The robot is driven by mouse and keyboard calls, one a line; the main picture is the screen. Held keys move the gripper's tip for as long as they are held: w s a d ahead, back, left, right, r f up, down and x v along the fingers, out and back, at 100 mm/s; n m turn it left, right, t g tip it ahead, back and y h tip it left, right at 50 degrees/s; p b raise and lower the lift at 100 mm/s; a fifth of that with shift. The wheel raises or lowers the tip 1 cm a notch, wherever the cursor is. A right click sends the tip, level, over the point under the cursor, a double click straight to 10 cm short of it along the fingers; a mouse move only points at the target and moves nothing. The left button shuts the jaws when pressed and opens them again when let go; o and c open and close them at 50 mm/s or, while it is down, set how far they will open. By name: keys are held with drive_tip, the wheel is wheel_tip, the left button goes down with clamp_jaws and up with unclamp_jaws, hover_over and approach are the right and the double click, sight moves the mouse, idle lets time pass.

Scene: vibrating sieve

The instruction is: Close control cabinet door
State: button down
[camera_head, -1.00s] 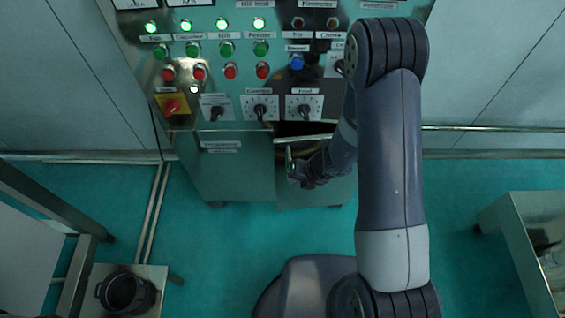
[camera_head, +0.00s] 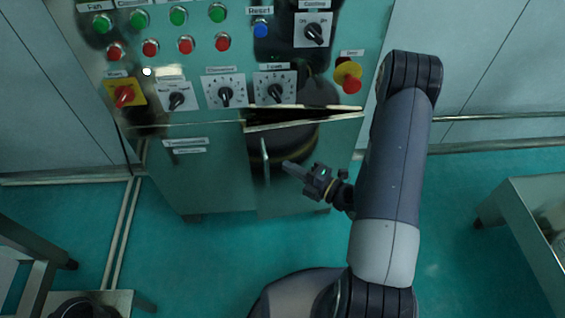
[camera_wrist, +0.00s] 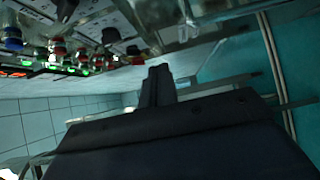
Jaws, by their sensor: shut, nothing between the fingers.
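The control cabinet (camera_head: 205,175) stands ahead with two lower doors. Its right door (camera_head: 288,192) is slightly ajar: a dark gap shows along its top edge. A slim vertical handle (camera_head: 265,160) is near that door's left edge. My gripper (camera_head: 287,166) is in front of this door, just right of the handle, with its fingers together and pointing left. Nothing is between them. I cannot tell whether the fingertips touch the door. In the wrist view, the gripper's dark fingers (camera_wrist: 158,85) point at no clear view of the door or its handle.
The panel above the doors carries buttons, rotary knobs (camera_head: 226,95), a red-yellow switch (camera_head: 124,96) and an emergency stop (camera_head: 349,77). A metal table (camera_head: 530,225) stands right, a frame and low stand (camera_head: 115,303) left. The teal floor between is clear.

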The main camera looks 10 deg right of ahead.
sight(267, 135)
drive_tip(key=x, duration=0.3)
drive_tip(key=w+d+x, duration=0.1)
drive_tip(key=x, duration=0.7)
drive_tip(key=shift+w+d, duration=0.2)
drive_tip(key=shift+w, duration=0.5)
drive_tip(key=w, duration=0.4)
drive_tip(key=shift+a+b, duration=0.3)
drive_tip(key=shift+w+r, duration=0.15)
drive_tip(key=shift+w, duration=0.05)
drive_tip(key=shift+d, duration=0.1)
